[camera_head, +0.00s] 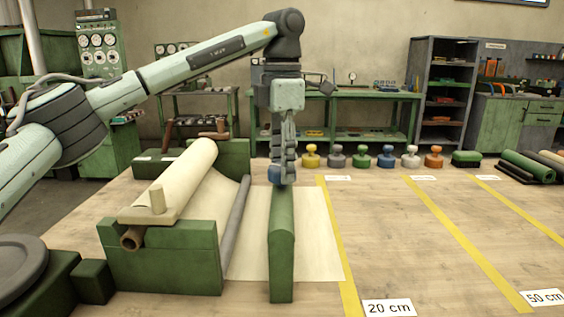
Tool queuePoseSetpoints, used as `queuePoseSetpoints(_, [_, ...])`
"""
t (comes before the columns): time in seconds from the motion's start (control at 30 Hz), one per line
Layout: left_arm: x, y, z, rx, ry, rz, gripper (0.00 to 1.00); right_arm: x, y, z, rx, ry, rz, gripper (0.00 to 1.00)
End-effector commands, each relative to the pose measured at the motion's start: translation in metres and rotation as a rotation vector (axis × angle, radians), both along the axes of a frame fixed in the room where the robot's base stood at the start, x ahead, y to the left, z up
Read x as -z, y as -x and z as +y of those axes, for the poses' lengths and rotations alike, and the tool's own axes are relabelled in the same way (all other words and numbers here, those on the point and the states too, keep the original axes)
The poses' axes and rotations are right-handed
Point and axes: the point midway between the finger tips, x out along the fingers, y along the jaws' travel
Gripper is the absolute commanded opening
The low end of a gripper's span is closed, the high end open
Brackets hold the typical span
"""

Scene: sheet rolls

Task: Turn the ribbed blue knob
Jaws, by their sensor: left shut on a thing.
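My left gripper (281,178) reaches down from above onto the far end of a long green bar (282,245). Its fingers are shut on a small blue knob (274,174), which shows just at the fingertips. The fingers hide most of the knob, and its ribs are too small to make out. My right gripper is not in view.
A cream sheet roll (178,178) rests in a green stand (165,258) to the left. Its sheet (315,235) passes under the green bar. Several coloured stamp-like pieces, including a blue one (387,158), stand at the back. The table's right side, with yellow strips (465,240), is mostly clear.

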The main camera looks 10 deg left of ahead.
Motion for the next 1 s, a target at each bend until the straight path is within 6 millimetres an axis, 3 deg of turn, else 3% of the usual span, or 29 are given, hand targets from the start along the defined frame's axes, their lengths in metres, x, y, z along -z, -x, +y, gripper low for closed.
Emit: queuePoseSetpoints(1.0, [-0.0012, -0.0005, -0.0001, -0.967, 0.001, -0.003, 0.16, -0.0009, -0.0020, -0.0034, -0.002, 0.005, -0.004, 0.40])
